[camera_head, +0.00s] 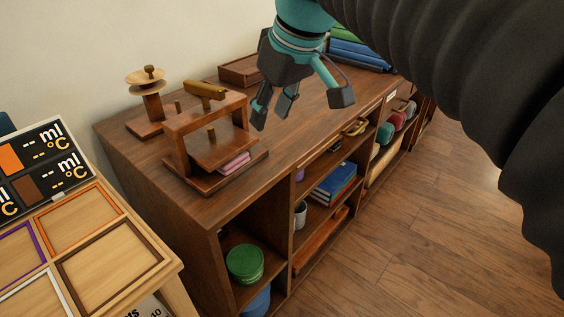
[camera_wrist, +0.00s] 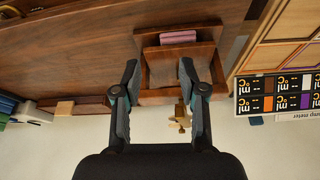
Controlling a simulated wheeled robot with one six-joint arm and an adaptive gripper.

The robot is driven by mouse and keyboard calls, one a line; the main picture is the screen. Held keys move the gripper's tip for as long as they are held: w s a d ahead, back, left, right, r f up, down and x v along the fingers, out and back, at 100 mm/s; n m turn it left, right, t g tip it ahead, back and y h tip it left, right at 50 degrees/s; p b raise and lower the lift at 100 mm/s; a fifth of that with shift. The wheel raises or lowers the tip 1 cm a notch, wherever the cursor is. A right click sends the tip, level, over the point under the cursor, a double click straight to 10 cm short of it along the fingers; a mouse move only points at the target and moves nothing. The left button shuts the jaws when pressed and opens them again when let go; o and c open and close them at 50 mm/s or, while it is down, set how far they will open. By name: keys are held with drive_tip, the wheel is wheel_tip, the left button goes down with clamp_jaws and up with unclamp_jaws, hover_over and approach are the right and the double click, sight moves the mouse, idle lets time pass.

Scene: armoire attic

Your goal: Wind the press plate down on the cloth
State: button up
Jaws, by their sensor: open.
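A small wooden press with an upright frame (camera_head: 175,142) stands on the cabinet top. A brass handle (camera_head: 205,90) lies across the top of the frame. The wooden press plate (camera_head: 213,150) sits low inside it, above the base. A folded pink cloth (camera_head: 235,163) shows at the plate's right edge; I cannot tell whether the plate touches it. In the wrist view the press appears inverted, with the cloth (camera_wrist: 179,37) above and the handle (camera_wrist: 180,118) below. My gripper (camera_head: 301,103) is open and empty, above and to the right of the press, apart from it.
A brass-dished stand (camera_head: 150,104) is left of the press, close behind it. A wooden box (camera_head: 239,70) and stacked coloured cloths (camera_head: 355,53) lie farther back. A tray table (camera_head: 150,258) is at front left. The cabinet top (camera_head: 310,125) below my gripper is clear.

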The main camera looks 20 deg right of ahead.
drive_tip(key=s+d+f+m+t+h, duration=0.1)
drive_tip(key=s+d+f+m, duration=0.1)
drive_tip(key=s+f, duration=0.3)
drive_tip(key=s+d+f+m+h, duration=0.1)
drive_tip(key=s+f, duration=0.4)
drive_tip(key=f, duration=0.7)
drive_tip(key=d+m, duration=0.1)
drive_tip(key=m, duration=0.1)
drive_tip(key=shift+s+d+f+m+t, duration=0.2)
drive_tip(key=shift+m+t, duration=0.1)
drive_tip(key=shift+t, duration=0.1)
drive_tip(key=shift+f, duration=0.15)
